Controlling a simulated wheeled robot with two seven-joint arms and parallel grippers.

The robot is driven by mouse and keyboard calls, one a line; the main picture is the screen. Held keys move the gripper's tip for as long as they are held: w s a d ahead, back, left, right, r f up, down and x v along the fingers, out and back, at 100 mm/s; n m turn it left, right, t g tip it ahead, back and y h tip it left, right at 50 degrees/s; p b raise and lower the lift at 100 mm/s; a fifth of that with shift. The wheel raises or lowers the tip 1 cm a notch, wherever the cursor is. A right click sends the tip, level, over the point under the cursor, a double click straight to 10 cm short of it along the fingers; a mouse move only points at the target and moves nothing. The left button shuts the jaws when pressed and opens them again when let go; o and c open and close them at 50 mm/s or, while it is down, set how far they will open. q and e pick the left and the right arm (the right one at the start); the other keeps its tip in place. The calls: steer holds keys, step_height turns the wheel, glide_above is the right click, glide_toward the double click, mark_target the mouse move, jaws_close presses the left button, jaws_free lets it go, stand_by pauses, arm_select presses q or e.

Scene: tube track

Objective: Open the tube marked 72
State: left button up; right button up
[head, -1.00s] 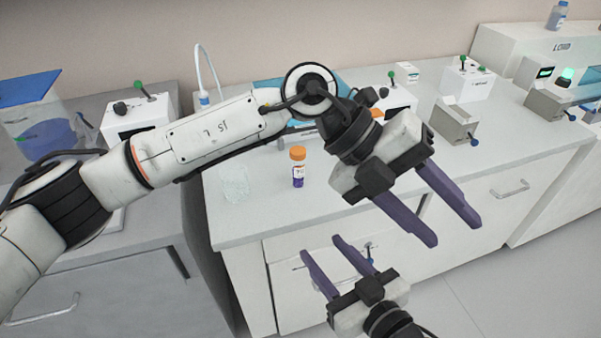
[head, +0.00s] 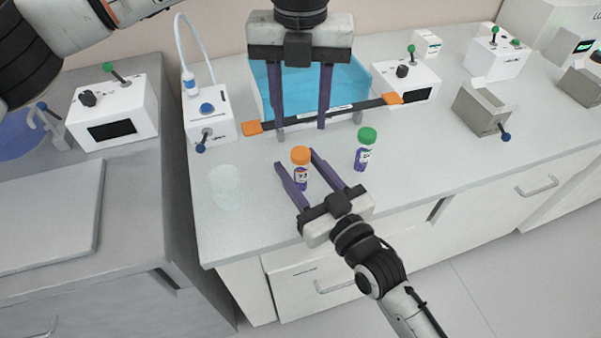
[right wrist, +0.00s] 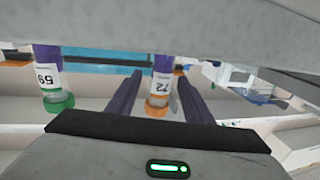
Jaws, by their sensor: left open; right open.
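The tube marked 72 (head: 301,179), with an orange cap (head: 300,155), stands upright on the bench. It also shows upside down between the fingers in the right wrist view (right wrist: 161,82). My right gripper (head: 296,160) is open, its two fingers on either side of this tube; I cannot tell whether they touch it. My left gripper (head: 301,131) is open and empty, pointing down beyond and above the tube. A second tube with a green cap (head: 363,158) stands to the right; its label reads 59 in the right wrist view (right wrist: 49,78).
A clear glass vessel (head: 226,188) stands left of the tube. Behind are a blue tray (head: 345,85), a dark bar with orange ends (head: 360,106), and white devices with levers (head: 208,118). Bare bench lies right of the green-capped tube.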

steer(key=shift+x, duration=1.95)
jaws_close()
